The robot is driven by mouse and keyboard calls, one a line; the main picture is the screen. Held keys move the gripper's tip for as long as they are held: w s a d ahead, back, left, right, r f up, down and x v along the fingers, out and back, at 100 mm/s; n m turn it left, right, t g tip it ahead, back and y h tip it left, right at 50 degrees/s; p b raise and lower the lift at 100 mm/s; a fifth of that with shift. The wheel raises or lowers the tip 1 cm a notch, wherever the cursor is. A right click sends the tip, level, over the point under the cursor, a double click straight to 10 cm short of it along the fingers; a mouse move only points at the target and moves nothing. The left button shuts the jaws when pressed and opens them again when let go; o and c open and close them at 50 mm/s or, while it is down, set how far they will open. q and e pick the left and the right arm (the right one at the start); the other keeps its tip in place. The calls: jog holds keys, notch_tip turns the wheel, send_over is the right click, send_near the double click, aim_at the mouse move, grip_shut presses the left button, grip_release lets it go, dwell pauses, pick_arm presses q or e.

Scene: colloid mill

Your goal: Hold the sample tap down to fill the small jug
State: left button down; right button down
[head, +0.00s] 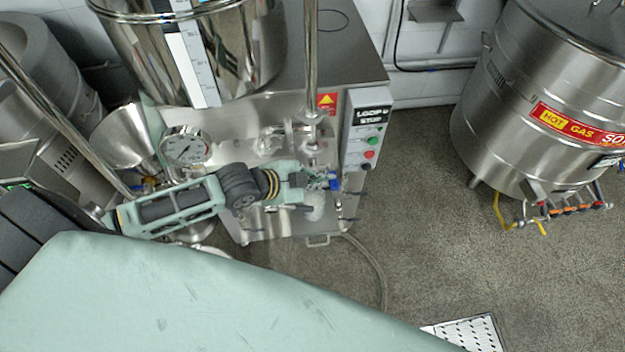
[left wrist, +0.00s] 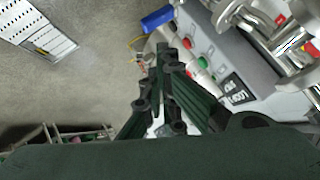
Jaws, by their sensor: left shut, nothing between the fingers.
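The sample tap's blue handle (head: 335,183) sticks out at the front of the steel mill, right at my left gripper's tips. It also shows in the left wrist view (left wrist: 158,19), just beyond the fingertips. My left gripper (head: 322,180) is shut and empty beside the handle; in the left wrist view its fingers (left wrist: 163,55) are together. I cannot tell whether they touch the handle. A small pale, see-through jug (head: 315,208) shows below the gripper, partly covered by it. Its fill cannot be told. My right gripper is in neither view.
A grey control box (head: 366,128) with green and red buttons stands just right of the tap. A pressure gauge (head: 186,148) and steel pipes are close to my left arm. A large steel vessel (head: 510,105) stands at the right. Open floor lies between.

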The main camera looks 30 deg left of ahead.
pick_arm(q)
jog(key=shift+v, duration=1.05)
jog(key=shift+w, duration=0.15)
